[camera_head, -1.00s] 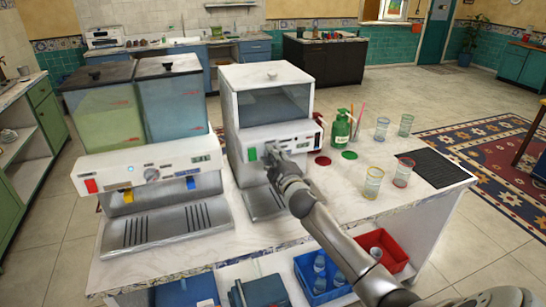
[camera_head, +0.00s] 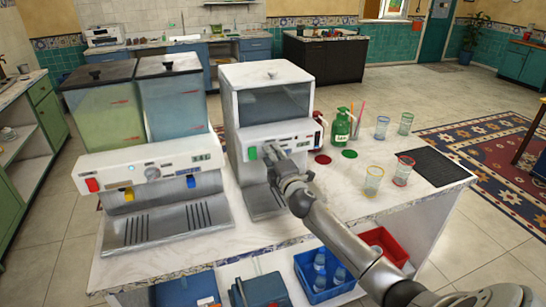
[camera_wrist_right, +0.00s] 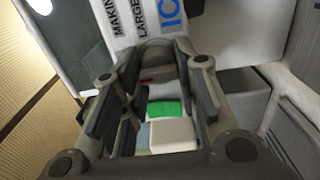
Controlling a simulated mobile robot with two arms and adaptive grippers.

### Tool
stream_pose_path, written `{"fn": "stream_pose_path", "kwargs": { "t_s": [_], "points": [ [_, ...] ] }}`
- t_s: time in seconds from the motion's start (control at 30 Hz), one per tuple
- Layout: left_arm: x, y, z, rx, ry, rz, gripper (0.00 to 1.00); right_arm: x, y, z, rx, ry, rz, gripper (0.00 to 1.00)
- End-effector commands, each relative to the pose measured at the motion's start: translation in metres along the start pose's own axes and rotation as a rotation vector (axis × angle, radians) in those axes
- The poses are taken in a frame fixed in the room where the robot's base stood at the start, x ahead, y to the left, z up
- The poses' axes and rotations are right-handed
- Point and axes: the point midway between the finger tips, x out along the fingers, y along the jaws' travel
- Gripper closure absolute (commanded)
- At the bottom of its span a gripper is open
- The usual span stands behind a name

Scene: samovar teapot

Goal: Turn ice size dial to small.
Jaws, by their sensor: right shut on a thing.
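The white ice maker (camera_head: 268,72) stands on the counter with a front control panel, a green button (camera_head: 252,153) and a small display. My right gripper (camera_head: 275,152) is at this panel, just right of the green button, with its fingers closed on the ice size dial. The fingers hide most of the dial in the head view. In the right wrist view the fingers (camera_wrist_right: 158,75) reach to the panel, where large lettering including "MAKING", "LARGE" and "IC" shows and the green button (camera_wrist_right: 165,109) is visible. The dial's pointer setting cannot be read. My left gripper is not in view.
A twin drink dispenser (camera_head: 150,185) stands left of the ice maker. A green bottle (camera_head: 341,128), several glasses and a dark mat (camera_head: 440,167) are on the right of the counter. Blue (camera_head: 322,283) and red (camera_head: 388,245) bins sit below.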

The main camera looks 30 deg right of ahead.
Motion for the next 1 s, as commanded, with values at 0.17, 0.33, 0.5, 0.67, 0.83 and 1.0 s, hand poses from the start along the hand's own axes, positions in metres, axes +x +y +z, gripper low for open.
{"fn": "stream_pose_path", "kwargs": {
  "t_s": [0.17, 0.33, 0.5, 0.67, 0.83, 1.0],
  "points": [
    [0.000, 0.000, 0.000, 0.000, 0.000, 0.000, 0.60, 0.000, -0.001, 0.000, -0.002, 0.000, -0.001, 0.95],
    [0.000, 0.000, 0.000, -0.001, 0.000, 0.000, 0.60, 0.000, -0.001, 0.000, -0.001, 0.000, -0.001, 0.62],
    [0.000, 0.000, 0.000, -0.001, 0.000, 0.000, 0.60, 0.000, -0.001, 0.000, 0.000, 0.000, -0.001, 0.62],
    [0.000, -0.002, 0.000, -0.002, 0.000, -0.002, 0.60, -0.004, -0.001, 0.000, 0.000, 0.001, -0.001, 0.62],
    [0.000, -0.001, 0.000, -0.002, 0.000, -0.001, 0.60, -0.022, -0.001, 0.000, 0.000, 0.001, -0.001, 0.62],
    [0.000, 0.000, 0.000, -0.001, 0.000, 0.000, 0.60, -0.055, -0.002, 0.000, -0.001, 0.002, -0.003, 0.62]
  ]
}}
